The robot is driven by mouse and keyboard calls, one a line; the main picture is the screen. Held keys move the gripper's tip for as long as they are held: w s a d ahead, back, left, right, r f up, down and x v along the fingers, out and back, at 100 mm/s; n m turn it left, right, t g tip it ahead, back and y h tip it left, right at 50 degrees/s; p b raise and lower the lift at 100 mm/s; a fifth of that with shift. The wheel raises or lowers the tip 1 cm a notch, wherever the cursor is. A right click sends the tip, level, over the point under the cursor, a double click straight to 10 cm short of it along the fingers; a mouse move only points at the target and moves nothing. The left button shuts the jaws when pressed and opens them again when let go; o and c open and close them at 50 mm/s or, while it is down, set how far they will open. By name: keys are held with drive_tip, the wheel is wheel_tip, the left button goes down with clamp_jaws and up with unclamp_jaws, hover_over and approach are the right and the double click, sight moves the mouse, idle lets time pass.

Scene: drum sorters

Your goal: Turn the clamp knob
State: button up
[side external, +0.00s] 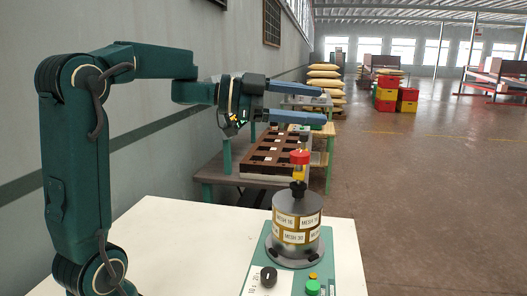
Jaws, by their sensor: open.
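A grey drum (297,207) with gold "MESH" labels stands upright on a green base plate (345,262) on the white table. A black knob (298,188) sits on top of the drum, and a red and yellow piece (299,157) shows just above it. I cannot tell for certain which of these is the clamp knob. My gripper (322,105) is open and empty, its two blue fingers pointing right. In the picture it is above the drum and apart from it; its distance in depth is unclear.
A black dial (268,277) and a green button (313,287) are at the front of the base. The white table (160,235) is otherwise clear. Behind stand a brown slotted tray (262,163), stacked sacks (325,82) and red and yellow crates (387,93). A grey wall runs along the left.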

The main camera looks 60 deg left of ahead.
sight(293, 153)
drive_tip(key=shift+s+a+r+n+h, duration=0.2)
drive_tip(key=shift+s+r+n+h, duration=0.1)
drive_tip(key=shift+n, duration=0.3)
drive_tip(key=shift+s+a+r+n+h, duration=0.2)
drive_tip(key=shift+n+h, duration=0.1)
drive_tip(key=shift+n, duration=0.3)
drive_tip(key=f, duration=0.3)
drive_tip(key=s+f+n+h, duration=0.1)
drive_tip(key=f, duration=0.3)
drive_tip(key=f+n, duration=0.1)
drive_tip(key=f, duration=0.2)
drive_tip(key=shift+s+a+f+h, duration=0.2)
drive_tip(key=shift+s+a+h, duration=0.1)
drive_tip(key=shift+h, duration=0.1)
drive_tip(key=shift+w+d+f, duration=0.1)
drive_tip(key=shift+w+d, duration=0.05)
drive_tip(key=shift+d, duration=0.1)
drive_tip(key=shift+x, duration=2.3)
